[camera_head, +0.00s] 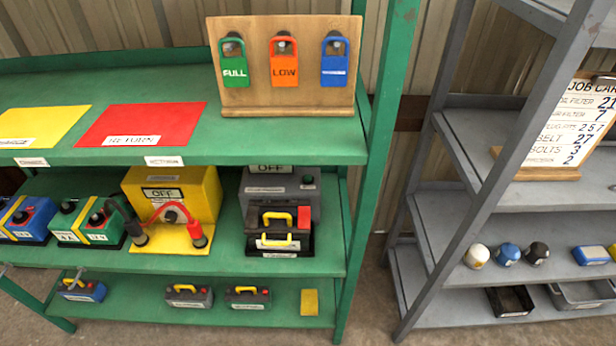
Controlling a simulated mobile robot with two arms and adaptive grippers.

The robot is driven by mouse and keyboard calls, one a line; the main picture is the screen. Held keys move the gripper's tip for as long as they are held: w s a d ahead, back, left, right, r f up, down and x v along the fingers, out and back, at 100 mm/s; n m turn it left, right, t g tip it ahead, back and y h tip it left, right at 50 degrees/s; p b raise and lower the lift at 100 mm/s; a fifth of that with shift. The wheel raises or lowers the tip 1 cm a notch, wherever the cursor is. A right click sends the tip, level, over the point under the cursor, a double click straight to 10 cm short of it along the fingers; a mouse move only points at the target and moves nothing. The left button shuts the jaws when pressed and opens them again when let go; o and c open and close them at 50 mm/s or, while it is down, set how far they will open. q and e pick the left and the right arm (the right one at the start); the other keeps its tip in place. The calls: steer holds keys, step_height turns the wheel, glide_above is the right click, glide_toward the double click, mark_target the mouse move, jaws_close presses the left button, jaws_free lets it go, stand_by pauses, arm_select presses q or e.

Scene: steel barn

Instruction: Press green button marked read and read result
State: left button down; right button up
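A grey box (265,200) stands on the middle shelf of the green rack, with a display reading OFF (270,168). A small green spot (308,180) on its front right looks like a button; its marking is too small to read. A black battery (278,243) with yellow handles and a red part stands in front of the box and hides its lower front. A yellow box (172,192) to the left also has a display reading OFF, with a red and a black clamp on its cable. Neither of my grippers is in view.
The green rack's top shelf (250,140) holds yellow and red mats and a wooden board (285,95) with FULL, LOW and blue tags. Small batteries (188,296) stand on the bottom shelf. A grey rack (460,220) with a job card (568,125) stands right.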

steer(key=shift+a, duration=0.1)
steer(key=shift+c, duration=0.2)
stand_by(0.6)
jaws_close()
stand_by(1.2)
